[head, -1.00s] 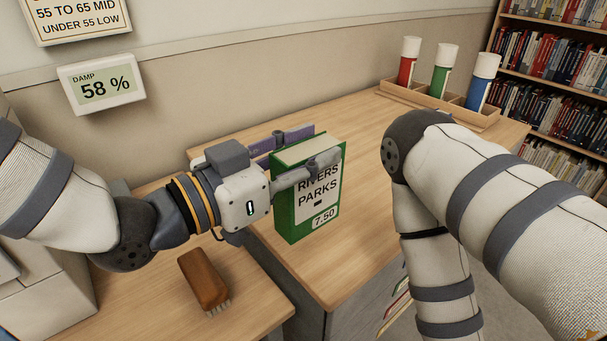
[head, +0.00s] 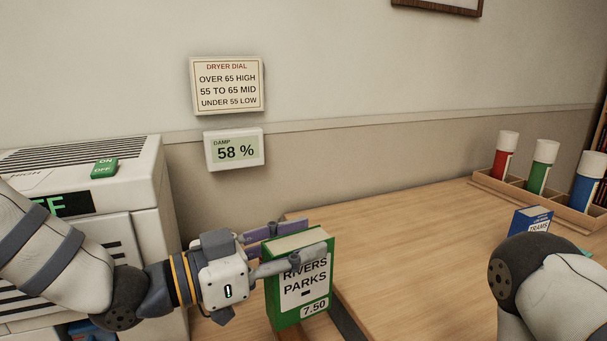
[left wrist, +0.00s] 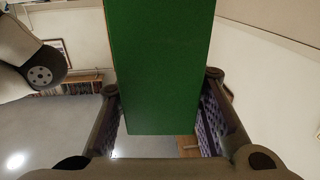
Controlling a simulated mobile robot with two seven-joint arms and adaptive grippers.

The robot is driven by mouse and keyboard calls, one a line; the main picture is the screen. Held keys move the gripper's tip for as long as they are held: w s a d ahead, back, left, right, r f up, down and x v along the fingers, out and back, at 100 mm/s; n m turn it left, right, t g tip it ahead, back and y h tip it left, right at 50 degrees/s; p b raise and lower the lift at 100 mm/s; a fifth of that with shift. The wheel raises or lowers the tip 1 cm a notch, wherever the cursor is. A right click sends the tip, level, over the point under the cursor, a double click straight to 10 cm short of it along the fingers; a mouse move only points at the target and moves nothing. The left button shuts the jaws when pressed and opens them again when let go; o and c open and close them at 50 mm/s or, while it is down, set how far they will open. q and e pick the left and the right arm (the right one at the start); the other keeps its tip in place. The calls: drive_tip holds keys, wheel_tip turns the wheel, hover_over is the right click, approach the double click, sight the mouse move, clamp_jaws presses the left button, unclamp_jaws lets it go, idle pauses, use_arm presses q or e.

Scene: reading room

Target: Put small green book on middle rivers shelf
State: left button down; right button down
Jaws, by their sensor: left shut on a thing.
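The small green book (head: 271,300) stands upright with its front label reading RIVERS PARKS and 7.50. My left gripper (head: 285,248) is shut on it, one finger across the front cover and one behind. In the left wrist view the green book (left wrist: 160,70) fills the middle between the two purple-padded fingers of the gripper (left wrist: 163,120). I cannot tell whether the book's base touches the table. No rivers shelf can be made out. My right arm reaches in at the lower right of the head view, its gripper out of the picture.
A wooden rack (head: 560,207) with red, green and blue tubes stands at the back right. A blue TRAMS book (head: 531,220) is near it. A white dryer (head: 160,215) stands at left. A damp display (head: 234,150) reads 58 %. The middle of the wooden table (head: 410,260) is clear.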

use_arm(q)
drive_tip(key=s+a+f, duration=0.2)
drive_tip(key=a+f, duration=0.2)
drive_tip(key=a, duration=0.2)
drive_tip(key=s+a+f+n+t, duration=0.1)
drive_tip(key=s+a+f, duration=0.2)
drive_tip(key=a+f, duration=0.1)
drive_tip(key=s+a+f+t+y, duration=0.1)
drive_tip(key=s+a+f, duration=0.1)
drive_tip(key=a+f, duration=0.3)
drive_tip(key=a, duration=0.2)
drive_tip(key=shift+s+a, duration=0.35)
